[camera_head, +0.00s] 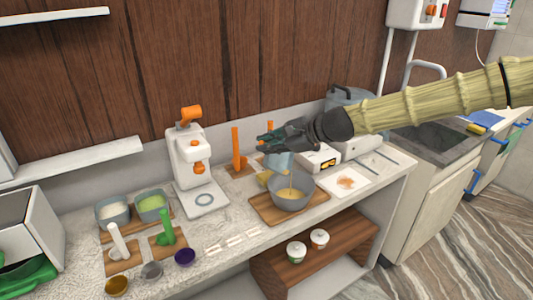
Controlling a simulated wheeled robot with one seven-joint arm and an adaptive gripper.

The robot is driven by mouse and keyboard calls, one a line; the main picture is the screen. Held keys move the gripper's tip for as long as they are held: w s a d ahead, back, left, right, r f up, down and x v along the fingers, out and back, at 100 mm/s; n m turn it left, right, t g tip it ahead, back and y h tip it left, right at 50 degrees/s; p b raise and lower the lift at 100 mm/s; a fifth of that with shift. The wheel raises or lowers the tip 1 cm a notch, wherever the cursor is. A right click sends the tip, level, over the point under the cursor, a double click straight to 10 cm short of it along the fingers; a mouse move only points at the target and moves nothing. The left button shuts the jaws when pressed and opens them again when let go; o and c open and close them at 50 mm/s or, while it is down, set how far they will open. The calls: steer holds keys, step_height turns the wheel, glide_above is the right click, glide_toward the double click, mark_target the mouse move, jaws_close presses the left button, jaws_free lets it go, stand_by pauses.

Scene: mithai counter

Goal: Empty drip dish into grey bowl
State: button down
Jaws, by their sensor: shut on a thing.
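The grey bowl (291,203) stands upright on a wooden board near the counter's front edge, with yellowish contents inside. My gripper (266,143) reaches in from the right, above and behind the bowl. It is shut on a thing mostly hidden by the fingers. A pale blue-grey shape (280,160) just below the fingers looks like the drip dish, but its outline and tilt are hard to tell. A thin tan streak (291,183) runs from below this shape down into the bowl; I cannot tell whether it is liquid or a utensil.
A white machine (193,160) with orange parts stands left of the bowl. Two tubs, upright utensils and small cups fill the left counter. A white tray (344,183) lies right of the bowl. Two lidded cups sit on the shelf (330,260) below.

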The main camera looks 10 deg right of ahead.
steer(key=s+d+t+y+b, duration=0.1)
steer(key=b, duration=0.7)
steer(key=s+d+t+y+b, duration=0.1)
steer(key=s+d+y+b, duration=0.1)
steer(key=b, duration=0.5)
steer(key=shift+f+t+b, duration=0.35)
steer(key=shift+f+t, duration=0.05)
steer(key=shift+s+n+b, duration=0.1)
steer(key=shift+n+b, duration=0.2)
steer(key=shift+b, duration=0.2)
steer(key=y+b, duration=0.1)
steer(key=b, duration=0.3)
steer(key=shift+s+d+f+t, duration=0.1)
steer(key=shift+s+d+t, duration=0.25)
steer(key=shift+s+t, duration=0.05)
steer(key=b, duration=0.3)
steer(key=shift+s+d, duration=0.15)
steer(key=shift+s, duration=0.05)
steer(key=shift+s+d+t+y+b, duration=0.25)
steer(key=shift+t+y+b, duration=0.05)
steer(key=shift+b, duration=1)
steer(key=shift+w+r+p, duration=0.1)
steer(key=shift+r+p, duration=0.25)
steer(key=shift+p, duration=0.3)
steer(key=p, duration=0.3)
steer(key=shift+w+a+r+p, duration=0.25)
steer(key=shift+a+r+p, duration=0.05)
steer(key=shift+a+p, duration=0.1)
